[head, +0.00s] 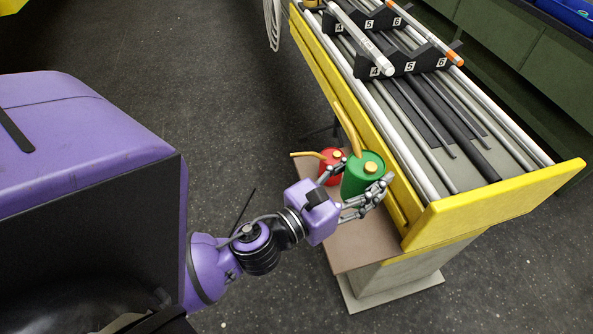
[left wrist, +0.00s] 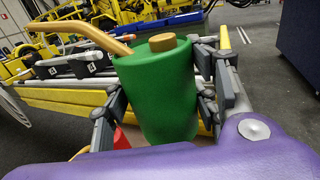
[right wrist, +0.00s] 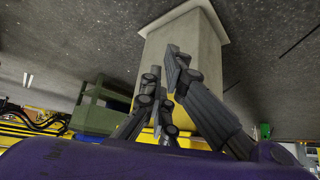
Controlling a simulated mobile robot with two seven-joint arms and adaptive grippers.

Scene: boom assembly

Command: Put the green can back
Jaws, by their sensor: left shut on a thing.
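The green can (head: 362,175) has a yellow-tan cap and a long spout. It stands nearly upright at the brown shelf (head: 368,243) on the side of the yellow-edged cart. My left gripper (head: 368,197) is shut around its body. The left wrist view shows the green can (left wrist: 160,95) between the fingers of the left gripper (left wrist: 168,88). Whether its base touches the shelf is hidden. A red can (head: 331,166) with a spout stands just left of it, partly covered. My right gripper (right wrist: 167,75) shows only in the right wrist view, its fingers drawn together and empty.
The cart's yellow rim (head: 500,204) rises close beside the green can. Its top holds several tubes and black numbered racks (head: 412,63). The shelf's front part is bare. A pale pedestal (right wrist: 185,50) stands beyond my right gripper. Open dark floor lies left of the cart.

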